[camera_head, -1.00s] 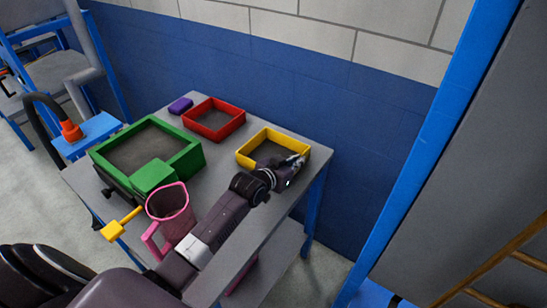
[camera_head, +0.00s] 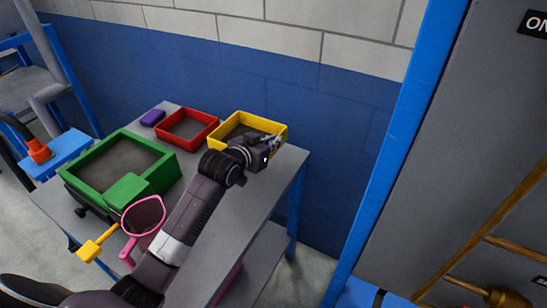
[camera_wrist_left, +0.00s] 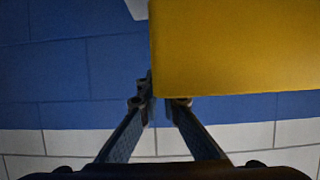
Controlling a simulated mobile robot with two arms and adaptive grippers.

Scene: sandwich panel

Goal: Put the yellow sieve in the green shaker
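The yellow sieve (camera_head: 274,141) is a square frame with a dark mesh, held a little above the back right of the table in the head view. My left gripper (camera_head: 272,143) is shut on its near right wall. In the left wrist view the yellow wall (camera_wrist_left: 240,50) fills the upper right, and the fingers (camera_wrist_left: 163,100) close at its edge, one fingertip partly hidden behind it. The green shaker (camera_head: 158,184) is a wide square frame at the table's left, its inside dark and open. My right gripper is not in view.
The grey table's (camera_head: 245,205) right part is bare. A blue wall stands behind.

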